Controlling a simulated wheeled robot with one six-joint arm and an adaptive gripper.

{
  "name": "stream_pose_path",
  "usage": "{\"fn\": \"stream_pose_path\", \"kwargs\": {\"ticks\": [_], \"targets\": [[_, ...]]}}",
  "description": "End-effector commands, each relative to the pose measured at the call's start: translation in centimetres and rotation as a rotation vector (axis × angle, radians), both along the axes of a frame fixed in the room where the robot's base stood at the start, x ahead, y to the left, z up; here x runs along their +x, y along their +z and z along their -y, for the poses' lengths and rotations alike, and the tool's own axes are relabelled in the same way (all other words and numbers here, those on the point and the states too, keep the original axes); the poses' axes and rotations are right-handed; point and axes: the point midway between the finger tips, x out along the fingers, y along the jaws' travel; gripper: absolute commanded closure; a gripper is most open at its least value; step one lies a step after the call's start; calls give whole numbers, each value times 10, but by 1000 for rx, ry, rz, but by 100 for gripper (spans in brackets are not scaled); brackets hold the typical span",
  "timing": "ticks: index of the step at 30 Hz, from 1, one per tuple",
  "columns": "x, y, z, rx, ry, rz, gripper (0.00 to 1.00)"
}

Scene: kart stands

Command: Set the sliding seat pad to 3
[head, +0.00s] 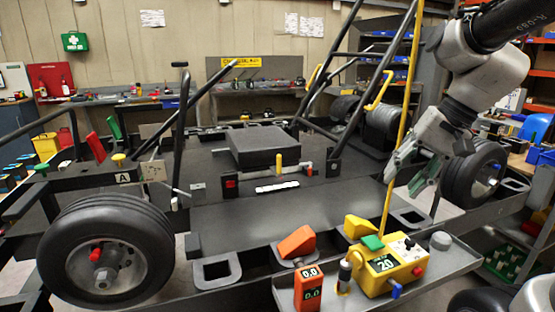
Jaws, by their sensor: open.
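The sliding seat pad (264,143) is a flat dark block on the kart's floor, near the middle of the head view. A yellow upright knob (278,159) stands at its front edge. A white scale strip (277,187) lies on the floor plate in front of it; its marks are too small to read. My gripper (408,182) is open and empty. It points down to the right of the seat pad, well apart from it, near the kart's right rear wheel.
A yellow control box (391,270) and an orange meter (308,288) sit on a grey tray at the front right. A yellow cable (401,100) hangs between my gripper and the pad. Black frame tubes (352,80) rise behind the pad. The floor plate (280,220) before it is clear.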

Motion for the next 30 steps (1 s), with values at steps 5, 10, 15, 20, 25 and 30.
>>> {"fn": "stream_pose_path", "kwargs": {"ticks": [5, 10, 15, 20, 25, 30], "targets": [[83, -9, -60, 304, -201, -192, 59], [170, -25, -111, 591, -399, -381, 59], [262, -54, -149, 874, -592, -572, 59], [343, -93, -168, 1132, -760, -741, 59], [401, -132, -172, 1334, -882, -863, 59], [425, -149, -171, 1426, -931, -913, 59]]}}
